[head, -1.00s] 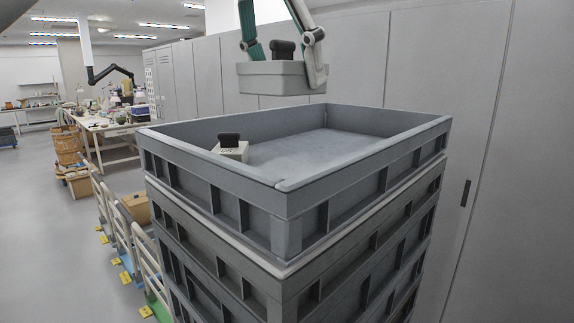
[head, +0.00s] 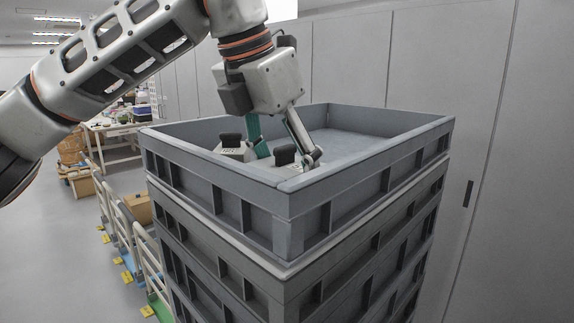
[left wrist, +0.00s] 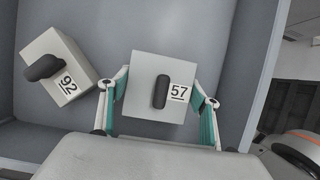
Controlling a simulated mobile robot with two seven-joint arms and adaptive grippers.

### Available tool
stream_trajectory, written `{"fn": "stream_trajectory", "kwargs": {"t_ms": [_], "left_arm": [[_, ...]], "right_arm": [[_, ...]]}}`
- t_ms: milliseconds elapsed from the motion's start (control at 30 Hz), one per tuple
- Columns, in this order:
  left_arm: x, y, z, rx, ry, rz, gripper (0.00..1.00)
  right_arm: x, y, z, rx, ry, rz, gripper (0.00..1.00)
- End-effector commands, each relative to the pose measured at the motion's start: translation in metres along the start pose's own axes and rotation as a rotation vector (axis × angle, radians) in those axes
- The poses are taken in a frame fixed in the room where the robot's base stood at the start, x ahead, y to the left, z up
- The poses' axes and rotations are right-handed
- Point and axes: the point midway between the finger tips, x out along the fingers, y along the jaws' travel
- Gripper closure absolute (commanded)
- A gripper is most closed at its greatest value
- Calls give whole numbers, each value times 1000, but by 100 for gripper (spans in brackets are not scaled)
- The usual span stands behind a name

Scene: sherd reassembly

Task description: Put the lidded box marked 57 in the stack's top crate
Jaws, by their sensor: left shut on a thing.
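The lidded box marked 57 (left wrist: 146,68) is grey with a black handle and a white number label. My left gripper (left wrist: 158,88) is shut on it, one finger along each side. In the head view this box (head: 285,156) is inside the top crate (head: 215,188), near the front corner, and the crate's near wall hides its lower part. I cannot tell whether it touches the crate floor. My left gripper (head: 287,152) reaches down from above. My right gripper is not in view.
A second lidded box, marked 92 (left wrist: 52,72), sits turned at an angle in the same crate, left of box 57 with a small gap. The crate's far right floor (head: 350,142) is clear. Trolleys (head: 125,225) stand left of the stack, grey cabinets (head: 480,100) behind.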

Motion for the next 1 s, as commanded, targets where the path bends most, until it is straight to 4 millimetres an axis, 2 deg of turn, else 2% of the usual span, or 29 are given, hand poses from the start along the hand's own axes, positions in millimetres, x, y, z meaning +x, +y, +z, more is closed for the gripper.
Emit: {"fn": "stream_trajectory", "kwargs": {"t_ms": [300, 333, 400, 767, 867, 1000], "left_arm": [[1, 0, -1, 0, -2, 1, 66], [2, 0, -1, 0, -1, 1, 35], [1, 0, -1, 0, -1, 1, 21], [0, 0, 0, 1, -1, 0, 21], [-8, 0, 1, 0, -3, 3, 21], [-29, 0, 1, -1, -6, 4, 21]], "right_arm": [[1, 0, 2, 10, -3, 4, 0], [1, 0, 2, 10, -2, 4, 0], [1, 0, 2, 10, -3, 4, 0], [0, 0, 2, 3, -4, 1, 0], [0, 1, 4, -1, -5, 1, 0], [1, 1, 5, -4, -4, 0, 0]]}}
